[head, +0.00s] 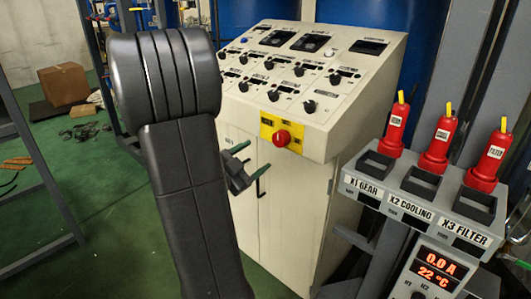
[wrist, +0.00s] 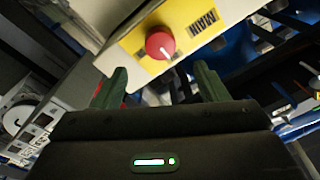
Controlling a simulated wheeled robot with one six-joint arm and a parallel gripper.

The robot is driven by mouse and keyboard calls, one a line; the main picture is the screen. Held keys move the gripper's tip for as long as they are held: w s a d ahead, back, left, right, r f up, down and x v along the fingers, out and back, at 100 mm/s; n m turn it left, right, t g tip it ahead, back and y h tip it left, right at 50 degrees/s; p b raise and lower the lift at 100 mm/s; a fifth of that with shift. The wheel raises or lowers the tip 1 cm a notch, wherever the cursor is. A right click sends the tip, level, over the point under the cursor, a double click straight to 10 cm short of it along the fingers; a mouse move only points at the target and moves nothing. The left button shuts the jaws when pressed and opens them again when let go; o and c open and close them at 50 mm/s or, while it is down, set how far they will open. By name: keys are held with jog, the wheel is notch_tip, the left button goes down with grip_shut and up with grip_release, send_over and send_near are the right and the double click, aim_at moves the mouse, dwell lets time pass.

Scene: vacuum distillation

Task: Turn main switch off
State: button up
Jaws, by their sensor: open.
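The main switch is a red round knob (head: 282,138) on a yellow plate (head: 267,131) at the lower front edge of the beige control console (head: 310,135). In the wrist view the red knob (wrist: 160,44) shows a white pointer line, and the yellow plate (wrist: 135,42) carries the word MAIN. My gripper (head: 250,165) is open and empty, a little left of and below the knob in the head view. In the wrist view its two fingers (wrist: 160,82) stand apart, with the knob beyond them and roughly between them. I see no contact with the knob.
The sloped console top has several black knobs and dark displays. To the right, a rack (head: 425,195) labelled X1 GEAR, X2 COOLING and X3 FILTER holds red plugs (head: 440,147). A display (head: 437,268) below reads 0.0 A and 22 °C. A cardboard box (head: 64,85) lies at the far left.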

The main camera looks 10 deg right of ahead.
aim_at(278, 141)
jog(key=shift+v, duration=2.05)
jog(key=p+x, duration=0.2)
jog(key=x, duration=1.2)
jog(key=shift+s+a, duration=0.1)
